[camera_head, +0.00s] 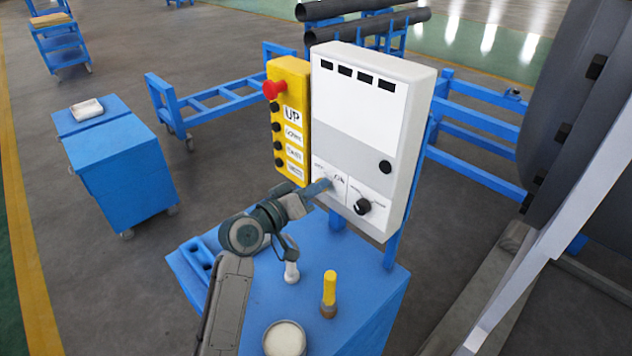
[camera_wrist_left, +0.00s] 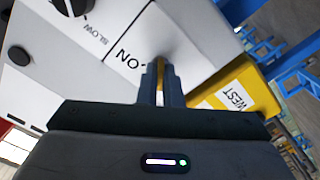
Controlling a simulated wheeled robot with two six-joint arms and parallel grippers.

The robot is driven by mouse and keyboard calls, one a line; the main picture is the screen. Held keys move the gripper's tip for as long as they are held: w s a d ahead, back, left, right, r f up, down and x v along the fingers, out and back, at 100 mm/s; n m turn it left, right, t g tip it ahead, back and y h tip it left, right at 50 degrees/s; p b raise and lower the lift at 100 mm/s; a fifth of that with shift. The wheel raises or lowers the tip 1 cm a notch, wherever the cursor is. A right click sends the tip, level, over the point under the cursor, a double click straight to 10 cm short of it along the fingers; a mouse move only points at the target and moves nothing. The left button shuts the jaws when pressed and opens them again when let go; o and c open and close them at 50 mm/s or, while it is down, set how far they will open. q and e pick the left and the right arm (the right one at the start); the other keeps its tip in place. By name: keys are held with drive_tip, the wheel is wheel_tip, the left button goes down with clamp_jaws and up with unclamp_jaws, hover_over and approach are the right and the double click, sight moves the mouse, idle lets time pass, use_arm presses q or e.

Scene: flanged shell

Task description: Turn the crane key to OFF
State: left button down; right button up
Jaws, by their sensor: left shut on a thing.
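The white control panel (camera_head: 350,130) stands upright at the back of a blue cart. My left gripper (camera_head: 324,187) reaches to the key switch at its lower left, beside the ON label. In the left wrist view my two fingers (camera_wrist_left: 161,82) are close together at the panel face, shut on the crane key (camera_wrist_left: 161,69). Only a thin brass-coloured sliver of the key shows between the fingertips, so its exact angle cannot be told. The ON label (camera_wrist_left: 128,62) is beside the fingers. My right gripper is not in view.
A yellow pendant box (camera_head: 290,120) with a red button is fixed at the panel's left. A black knob (camera_head: 362,206) is right of the key. A yellow-topped tool (camera_head: 329,293) and a round dish (camera_head: 284,338) stand on the blue cart (camera_head: 365,310) below.

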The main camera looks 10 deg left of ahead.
use_arm(q)
drive_tip(key=shift+n, duration=0.5)
drive_tip(key=shift+f, duration=0.1)
drive_tip(key=c, duration=1.6)
unclamp_jaws()
drive_tip(key=b+v, duration=0.3)
drive_tip(key=v, duration=0.8)
